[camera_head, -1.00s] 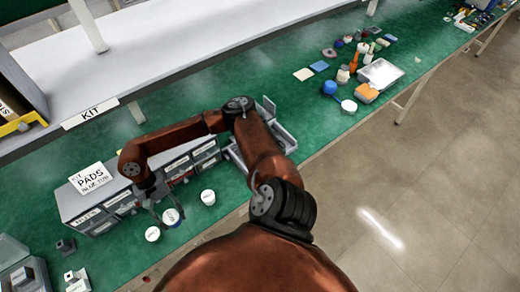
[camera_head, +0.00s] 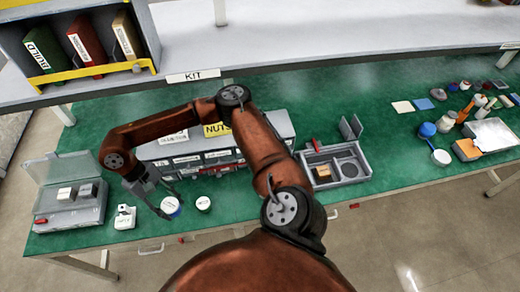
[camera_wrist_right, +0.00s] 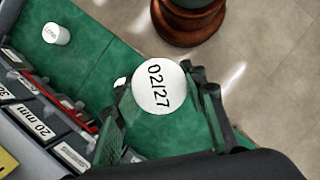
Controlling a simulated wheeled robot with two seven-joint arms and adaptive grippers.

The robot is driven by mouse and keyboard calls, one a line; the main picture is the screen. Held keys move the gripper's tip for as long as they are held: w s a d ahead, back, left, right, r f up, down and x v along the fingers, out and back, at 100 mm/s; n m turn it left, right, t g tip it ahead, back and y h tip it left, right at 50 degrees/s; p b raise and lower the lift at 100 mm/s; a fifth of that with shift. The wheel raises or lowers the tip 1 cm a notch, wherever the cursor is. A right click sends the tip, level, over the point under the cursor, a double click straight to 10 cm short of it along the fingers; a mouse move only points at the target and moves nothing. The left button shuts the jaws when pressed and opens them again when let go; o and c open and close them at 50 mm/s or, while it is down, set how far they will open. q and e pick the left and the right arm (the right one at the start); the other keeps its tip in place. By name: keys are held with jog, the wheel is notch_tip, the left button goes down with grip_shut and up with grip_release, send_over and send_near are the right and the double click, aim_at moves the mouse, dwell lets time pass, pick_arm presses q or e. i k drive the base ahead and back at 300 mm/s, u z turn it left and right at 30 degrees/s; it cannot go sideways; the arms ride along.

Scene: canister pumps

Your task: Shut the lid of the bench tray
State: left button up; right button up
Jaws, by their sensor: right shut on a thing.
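A grey compartment tray (camera_head: 318,184) stands right of my arm in the head view, with a small grey flap (camera_head: 351,128) raised at its back. A grey case (camera_head: 70,214) at the left end of the bench has a clear lid (camera_head: 58,171) standing open. I cannot tell for sure which is the bench tray. My right gripper (camera_head: 162,198) is over the bench between them. It is shut on a white-topped canister (camera_head: 171,204), whose round top (camera_wrist_right: 158,88) reads 02/27 in the right wrist view. My left gripper is not in view.
Another white canister (camera_head: 203,203) stands beside the held one. Grey labelled drawers (camera_head: 190,160) stand behind my arm. A shelf (camera_head: 330,50) overhangs the back. Bottles and a metal tray (camera_head: 492,134) lie at the right.

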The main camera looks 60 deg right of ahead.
aim_at(350, 170)
jog(key=u, duration=1)
jog(key=k, duration=1.4)
jog(key=z, duration=2.35)
jog(key=i, duration=0.5)
jog(key=u, duration=0.1)
